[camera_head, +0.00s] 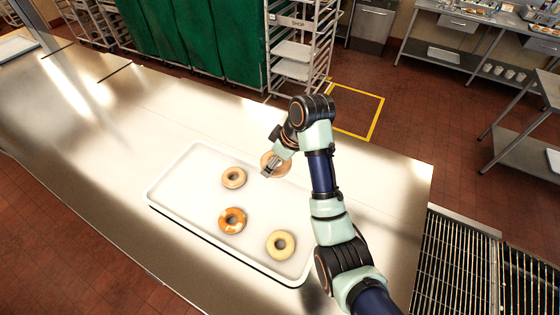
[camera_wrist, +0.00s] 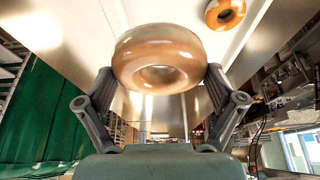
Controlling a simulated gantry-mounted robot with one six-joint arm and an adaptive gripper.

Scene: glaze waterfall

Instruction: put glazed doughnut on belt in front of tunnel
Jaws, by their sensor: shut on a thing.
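A shiny light-brown glazed doughnut (camera_head: 282,164) is held at the far right part of the white tray (camera_head: 166,186), partly hidden by my gripper (camera_head: 271,169). In the wrist view the doughnut (camera_wrist: 160,52) fills the space between my gripper's two fingers, its hole facing the camera. My gripper is shut on it. I cannot tell how high it is above the tray. A wire conveyor belt (camera_head: 450,262) lies at the lower right, beyond the end of the metal table. No tunnel is clearly visible.
In the tray lie a pale doughnut (camera_head: 234,177), a darker orange doughnut (camera_head: 232,220) and a plain yellowish doughnut (camera_head: 281,245). The metal table (camera_head: 385,180) is bare between the tray and its right end. A rack (camera_head: 297,50) stands behind.

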